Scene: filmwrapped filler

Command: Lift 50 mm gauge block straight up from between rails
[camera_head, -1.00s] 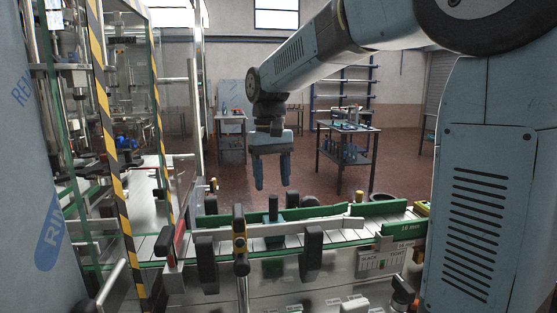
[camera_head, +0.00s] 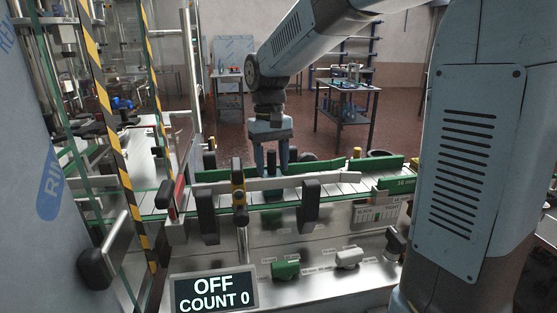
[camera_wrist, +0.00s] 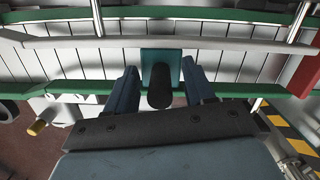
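The gauge block is a teal block (camera_wrist: 162,54) with a black upright grip (camera_wrist: 160,94), standing on the white slat conveyor between the rails. Its size marking cannot be read. In the head view the black grip (camera_head: 271,159) shows between my fingers, while the block's body is largely hidden behind the near rail. My gripper (camera_head: 271,167) points down over it. In the wrist view my gripper (camera_wrist: 161,86) is open, with one finger on each side of the black grip and a gap visible on both sides.
A green guide rail (camera_head: 322,166) runs behind the block and a grey near rail (camera_head: 345,183) in front. Black clamp knobs (camera_head: 310,205) stand along the front. A display (camera_head: 214,290) reads OFF, COUNT 0.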

